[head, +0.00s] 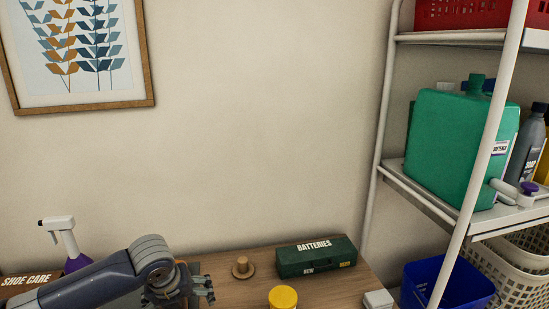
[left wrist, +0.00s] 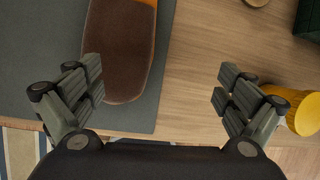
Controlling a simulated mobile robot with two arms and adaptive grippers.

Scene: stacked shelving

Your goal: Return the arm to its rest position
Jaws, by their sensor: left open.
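My left arm comes in from the left in the head view, low over the wooden table, with its gripper (head: 203,287) at the bottom. In the left wrist view the same gripper (left wrist: 161,85) has its fingers spread wide with nothing between them. Below it lies a brown shoe-like item with an orange part (left wrist: 118,50) on a grey mat (left wrist: 45,70). The item is nearer the left fingers, and I cannot tell its full shape. My right gripper is not in view.
On the table (head: 231,292) are a green batteries box (head: 316,258), a small wooden knob-like piece (head: 243,267), a yellow-lidded jar (head: 283,298), a shoe care box (head: 25,284) and a spray bottle (head: 65,243). A shelf rack (head: 440,212) stands at right, with a blue bin (head: 445,284) below.

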